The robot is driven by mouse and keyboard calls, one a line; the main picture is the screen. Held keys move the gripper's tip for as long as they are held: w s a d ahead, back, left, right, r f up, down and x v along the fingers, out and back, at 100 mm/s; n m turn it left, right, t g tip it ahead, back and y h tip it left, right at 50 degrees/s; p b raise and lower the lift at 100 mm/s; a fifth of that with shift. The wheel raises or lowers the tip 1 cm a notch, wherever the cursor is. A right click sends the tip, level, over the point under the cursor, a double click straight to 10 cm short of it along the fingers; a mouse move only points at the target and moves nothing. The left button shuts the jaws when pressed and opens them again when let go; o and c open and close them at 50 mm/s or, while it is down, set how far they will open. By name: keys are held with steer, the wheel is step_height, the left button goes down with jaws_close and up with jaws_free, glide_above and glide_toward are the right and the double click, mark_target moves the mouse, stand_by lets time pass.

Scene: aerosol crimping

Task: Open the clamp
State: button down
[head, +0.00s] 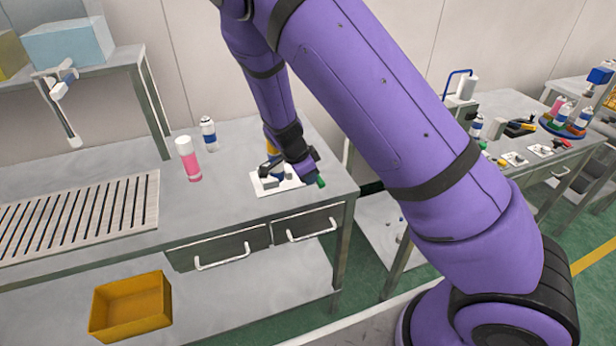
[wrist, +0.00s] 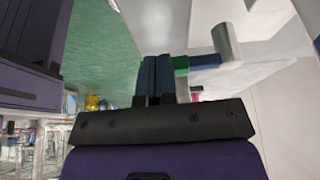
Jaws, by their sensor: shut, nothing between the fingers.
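The clamp (head: 270,181) is on a small white plate on the near workbench, partly hidden by my arm in the head view. A green tip (head: 321,181) shows at its right side. In the wrist view, a green end piece (wrist: 181,64) is joined to a blue bar (wrist: 205,60), with a grey cylinder (wrist: 226,42) at the far end. My gripper (wrist: 155,62) is shut and empty, its dark fingers side by side just left of the green piece. I cannot tell whether they touch it.
A pink can with a white cap (head: 189,160) and a white and blue can (head: 208,134) stand left of the clamp. A slatted grate (head: 82,212) lies farther left. A yellow bin (head: 130,306) is on the lower shelf. Another bench (head: 500,108) with several items stands at right.

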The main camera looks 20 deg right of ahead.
steer(key=shift+d, duration=0.1)
steer(key=shift+s+d+n+t, duration=0.2)
steer(key=shift+d+n+t, duration=0.2)
steer(key=shift+d+n, duration=0.6)
steer(key=d+n+t, duration=0.1)
steer(key=n, duration=0.2)
steer(key=shift+d, duration=0.2)
steer(key=d+n, duration=0.1)
steer(key=d+n+t+y, duration=0.1)
steer(key=n, duration=0.1)
steer(key=shift+w+d+n, duration=0.25)
steer(key=shift+w+n, duration=0.05)
steer(key=n, duration=0.1)
steer(key=w+d+n+y, duration=0.1)
steer(key=shift+d+n+t, duration=0.3)
steer(key=shift+t, duration=0.1)
steer(key=n, duration=0.1)
steer(key=w+d+n+y, duration=0.1)
steer(key=n, duration=0.1)
steer(key=shift+w+d, duration=0.2)
steer(key=shift+d, duration=0.05)
steer(key=n, duration=0.1)
steer(key=w+n+y, duration=0.1)
steer(key=shift+w+d+n+t, duration=0.25)
steer(key=shift+d+n+t, duration=0.05)
steer(key=shift+d, duration=0.1)
steer(key=shift+w+d, duration=0.1)
steer(key=shift+w, duration=0.2)
steer(key=shift+w+d, duration=0.1)
steer(key=shift+w, duration=0.05)
